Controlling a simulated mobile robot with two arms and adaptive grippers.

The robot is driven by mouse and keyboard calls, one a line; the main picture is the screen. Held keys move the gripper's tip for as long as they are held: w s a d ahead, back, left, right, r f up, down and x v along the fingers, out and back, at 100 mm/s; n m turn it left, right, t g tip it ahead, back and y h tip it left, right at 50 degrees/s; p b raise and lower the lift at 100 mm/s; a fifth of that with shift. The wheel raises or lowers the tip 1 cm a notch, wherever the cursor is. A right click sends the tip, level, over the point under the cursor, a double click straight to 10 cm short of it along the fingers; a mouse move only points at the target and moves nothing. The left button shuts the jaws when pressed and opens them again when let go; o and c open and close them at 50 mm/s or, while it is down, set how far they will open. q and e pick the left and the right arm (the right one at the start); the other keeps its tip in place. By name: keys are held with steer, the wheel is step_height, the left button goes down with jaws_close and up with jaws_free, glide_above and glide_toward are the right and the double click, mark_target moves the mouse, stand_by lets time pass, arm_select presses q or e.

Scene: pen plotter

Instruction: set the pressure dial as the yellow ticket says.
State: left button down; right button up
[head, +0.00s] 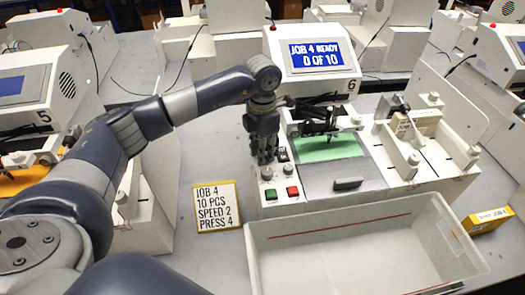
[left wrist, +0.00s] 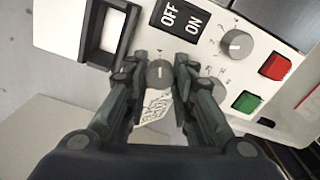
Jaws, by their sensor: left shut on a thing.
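The yellow-edged ticket (head: 216,206) lies flat on the table and reads JOB 4, 10 PCS, SPEED 2, PRESS 4. My left gripper (head: 265,158) points down at the plotter's control panel. In the left wrist view my left gripper (left wrist: 161,76) is shut on a round grey dial (left wrist: 160,74) beside the OFF/ON switch (left wrist: 181,19). No label tells whether this is the pressure dial, and its scale is hidden by the fingers. Another grey dial (left wrist: 236,43) with a white mark stands free near the buttons. My right gripper is not in view.
The plotter's screen (head: 323,55) reads JOB 4 READY, 0 OF 10. A green button (head: 271,194) and a red button (head: 292,192) sit close to my gripper. A large white bin (head: 360,225) stands in front. Other plotters stand around.

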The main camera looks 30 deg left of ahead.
arm_select(q)
steer(key=shift+w+r, duration=0.15)
steer(key=shift+r, duration=0.05)
steer(key=c, duration=1.6)
jaws_free()
